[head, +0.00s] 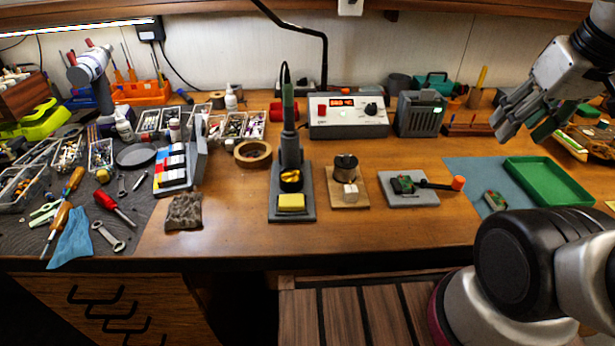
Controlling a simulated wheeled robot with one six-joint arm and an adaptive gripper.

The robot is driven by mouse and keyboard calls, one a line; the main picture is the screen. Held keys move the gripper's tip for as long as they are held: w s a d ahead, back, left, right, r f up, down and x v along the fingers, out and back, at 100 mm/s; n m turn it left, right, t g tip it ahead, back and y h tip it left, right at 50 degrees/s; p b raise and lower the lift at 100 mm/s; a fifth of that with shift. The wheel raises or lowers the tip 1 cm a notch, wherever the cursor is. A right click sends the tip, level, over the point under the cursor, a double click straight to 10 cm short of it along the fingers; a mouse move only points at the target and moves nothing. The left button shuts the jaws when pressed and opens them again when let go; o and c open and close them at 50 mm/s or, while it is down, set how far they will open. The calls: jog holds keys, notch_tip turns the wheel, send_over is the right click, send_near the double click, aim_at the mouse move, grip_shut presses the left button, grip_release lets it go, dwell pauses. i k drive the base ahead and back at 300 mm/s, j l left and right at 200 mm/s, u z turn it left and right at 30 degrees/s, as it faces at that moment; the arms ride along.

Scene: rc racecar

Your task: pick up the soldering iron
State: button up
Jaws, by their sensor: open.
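The soldering iron (289,115) stands upright in its holder, with a dark grey-green handle and a cord rising from its top. The holder (276,208) has a dark base plate, a brass-coloured coil and a yellow sponge (291,202) at the front. My gripper (515,125) is open and empty at the upper right, well to the right of the iron and above the bench. The iron's tip is hidden inside the holder.
A soldering station (348,116) with a red display stands behind. A solder spool (346,168) and a small board holder (408,194) lie right of the iron. A tape roll (253,154) is at its left. A green tray (548,182) lies below my gripper. Bare wood lies along the front edge.

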aim_at(290, 129)
jog(key=k+j+z, duration=0.2)
jog(key=j+z, duration=0.15)
jog(key=k+j+z, duration=0.5)
jog(key=z, duration=0.2)
